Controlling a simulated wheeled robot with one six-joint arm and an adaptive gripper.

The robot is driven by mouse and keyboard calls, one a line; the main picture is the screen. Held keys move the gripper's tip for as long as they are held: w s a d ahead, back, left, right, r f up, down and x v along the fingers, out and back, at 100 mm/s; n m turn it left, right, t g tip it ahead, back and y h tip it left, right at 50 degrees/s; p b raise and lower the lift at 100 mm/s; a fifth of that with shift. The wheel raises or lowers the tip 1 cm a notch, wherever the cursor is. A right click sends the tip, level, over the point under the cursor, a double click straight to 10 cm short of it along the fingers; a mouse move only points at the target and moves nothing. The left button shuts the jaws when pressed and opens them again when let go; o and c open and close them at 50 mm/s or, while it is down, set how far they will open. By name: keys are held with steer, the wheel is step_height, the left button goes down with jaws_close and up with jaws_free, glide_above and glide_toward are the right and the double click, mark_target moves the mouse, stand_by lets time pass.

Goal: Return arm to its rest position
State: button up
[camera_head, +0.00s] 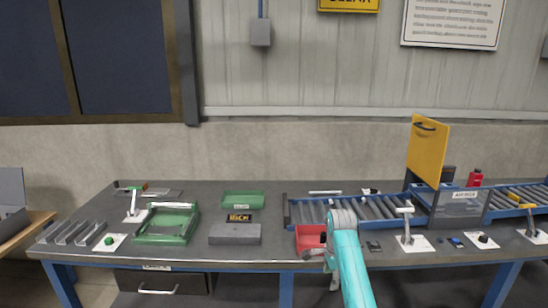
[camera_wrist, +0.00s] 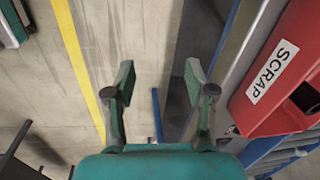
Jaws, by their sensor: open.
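My arm shows in the head view at the front edge of the bench, its teal link in front of the conveyor and the red bin. My gripper (camera_wrist: 160,82) shows in the wrist view with its two fingers well apart and nothing between them. Below it are the floor and a yellow floor line (camera_wrist: 80,65). The red bin (camera_wrist: 272,55), labelled SCRAP, is to the right of the fingers and apart from them. A dark round piece shows at the bin. In the head view the gripper cannot be clearly made out.
The bench (camera_head: 275,260) carries a green tray (camera_head: 165,238), a grey block (camera_head: 234,239), a second green tray (camera_head: 243,199) and the red bin (camera_head: 300,240). A roller conveyor (camera_head: 380,208) runs right, with a raised yellow panel (camera_head: 427,150). Levers and buttons line the front.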

steer(key=s+f+n+t, duration=0.2)
steer(key=s+f, duration=0.4)
steer(key=f, duration=0.4)
steer(key=s+f+n+t, duration=0.15)
steer(key=s+f, duration=0.35)
steer(key=f, duration=0.6)
steer(key=s+f+n+t, duration=0.2)
steer(key=s+f, duration=0.2)
steer(key=s, duration=0.7)
steer(key=s+f+n+t, duration=0.1)
steer(key=s+f+n, duration=0.2)
steer(key=s, duration=0.7)
steer(key=s+r+n+t, duration=0.2)
steer(key=s+r, duration=0.2)
steer(key=s, duration=0.6)
steer(key=s+r+n+t, duration=0.2)
steer(key=s+r, duration=0.3)
steer(key=s, duration=0.6)
steer(key=s+r+n+t, duration=0.1)
steer(key=s+r+n, duration=0.1)
steer(key=s+r, duration=0.4)
steer(key=s+r+n+t, duration=0.2)
steer(key=s+r, duration=0.4)
steer(key=r, duration=0.8)
steer(key=shift+s+r, duration=0.15)
steer(key=shift+s, duration=0.1)
steer(key=shift+d, duration=0.1)
